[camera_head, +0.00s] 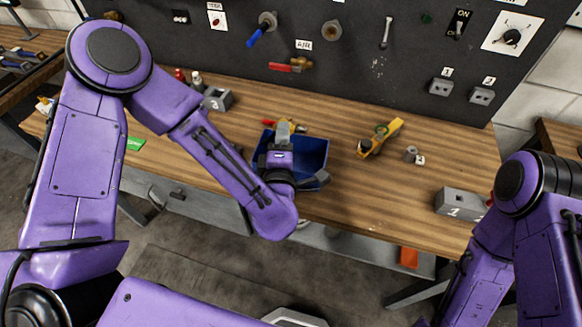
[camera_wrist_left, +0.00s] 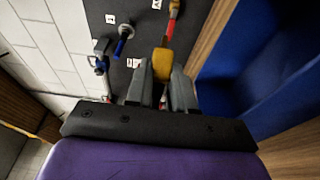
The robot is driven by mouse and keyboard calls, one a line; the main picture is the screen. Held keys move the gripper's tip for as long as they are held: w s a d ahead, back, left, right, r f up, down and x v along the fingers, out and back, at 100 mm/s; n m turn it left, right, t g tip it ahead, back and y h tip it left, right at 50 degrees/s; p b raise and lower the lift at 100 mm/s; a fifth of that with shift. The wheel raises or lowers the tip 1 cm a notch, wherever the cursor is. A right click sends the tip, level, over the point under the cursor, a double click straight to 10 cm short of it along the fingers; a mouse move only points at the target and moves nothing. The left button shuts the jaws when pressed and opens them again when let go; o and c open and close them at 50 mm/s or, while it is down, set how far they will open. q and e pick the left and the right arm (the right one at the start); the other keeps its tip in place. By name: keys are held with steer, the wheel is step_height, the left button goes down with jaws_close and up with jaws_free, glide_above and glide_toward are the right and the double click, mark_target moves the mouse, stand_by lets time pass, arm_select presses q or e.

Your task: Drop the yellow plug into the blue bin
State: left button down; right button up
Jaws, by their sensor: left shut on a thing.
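My left gripper (camera_head: 284,130) is shut on the yellow plug, which shows as a rounded yellow piece (camera_wrist_left: 163,63) between the two grey fingers in the left wrist view. In the head view the gripper hides most of the plug. The blue bin (camera_head: 314,150) stands on the wooden bench, and the gripper is over its left back part. In the left wrist view the bin's blue wall (camera_wrist_left: 280,95) fills the right side, beside the fingers. I cannot tell the plug's exact height over the rim. My right gripper is out of view.
A yellow tool (camera_head: 381,138) lies right of the bin, with small grey pieces (camera_head: 412,155) beside it. Grey block 1 (camera_head: 460,204) is at the right and grey block 3 (camera_head: 217,100) at the left back. A dark panel (camera_head: 360,60) with valves and switches rises behind the bench.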

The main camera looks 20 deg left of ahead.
arm_select(q)
steer(key=shift+w+f, duration=0.15)
steer(key=shift+f, duration=0.75)
steer(key=c, duration=0.9)
jaws_free()
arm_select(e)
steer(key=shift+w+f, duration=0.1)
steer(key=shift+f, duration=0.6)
arm_select(q)
steer(key=shift+b, duration=0.3)
steer(key=v, duration=1)
steer(key=shift+s, duration=0.25)
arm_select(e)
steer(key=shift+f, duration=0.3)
